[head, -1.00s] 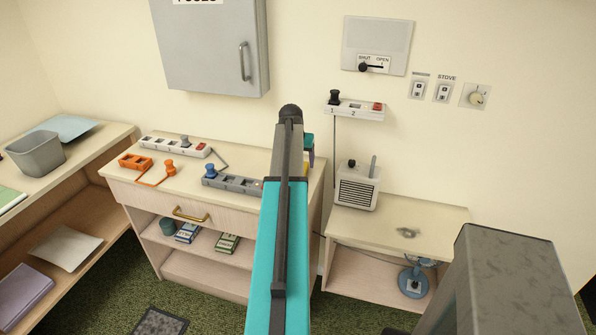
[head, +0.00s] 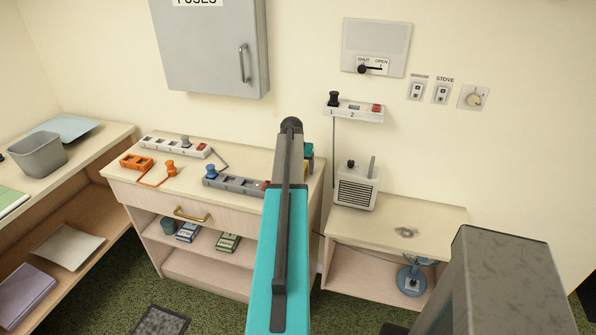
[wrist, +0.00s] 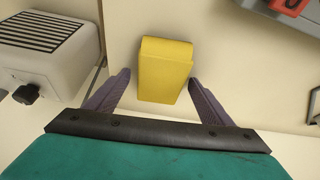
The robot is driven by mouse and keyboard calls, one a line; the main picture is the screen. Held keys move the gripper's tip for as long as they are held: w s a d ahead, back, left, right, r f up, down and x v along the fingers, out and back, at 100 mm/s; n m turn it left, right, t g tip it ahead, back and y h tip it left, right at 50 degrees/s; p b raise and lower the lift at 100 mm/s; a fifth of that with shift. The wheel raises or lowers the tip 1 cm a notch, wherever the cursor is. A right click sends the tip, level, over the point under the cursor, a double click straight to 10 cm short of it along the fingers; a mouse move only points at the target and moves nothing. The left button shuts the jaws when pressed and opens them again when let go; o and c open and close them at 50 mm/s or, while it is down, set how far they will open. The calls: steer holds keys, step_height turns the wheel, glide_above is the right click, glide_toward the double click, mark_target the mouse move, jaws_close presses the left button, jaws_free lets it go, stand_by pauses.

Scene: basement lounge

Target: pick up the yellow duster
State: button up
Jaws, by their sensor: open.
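The yellow duster (wrist: 165,72) is a plain yellow block lying on a pale top, in the middle of the wrist view. My gripper (wrist: 160,77) is open, with one dark finger on each side of the duster's near part. Small gaps seem to show between the fingers and the duster; I cannot tell how far the tips are above the surface. In the head view my arm covers the duster almost wholly, near the right end of the drawer cabinet's top (head: 235,160).
A grey power strip (head: 236,183) with a red switch lies left of my arm on the cabinet. A small heater (head: 356,188) stands on the lower table (head: 385,228) to the right. A wall socket strip (head: 355,110) is above it.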

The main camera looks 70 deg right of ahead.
steer(key=shift+c, duration=0.3)
steer(key=c, duration=1.1)
steer(key=shift+o, duration=0.2)
steer(key=shift+r, duration=0.1)
steer(key=shift+r+b, duration=0.75)
steer(key=shift+r, duration=0.65)
steer(key=shift+s+a+r, duration=0.15)
steer(key=shift+s+r, duration=0.05)
steer(key=s+a+r+b, duration=0.1)
steer(key=s+a+b, duration=0.2)
steer(key=s+a, duration=0.7)
steer(key=shift+s+a+r+b, duration=0.15)
steer(key=shift+s+r+b, duration=0.2)
steer(key=shift+s, duration=0.5)
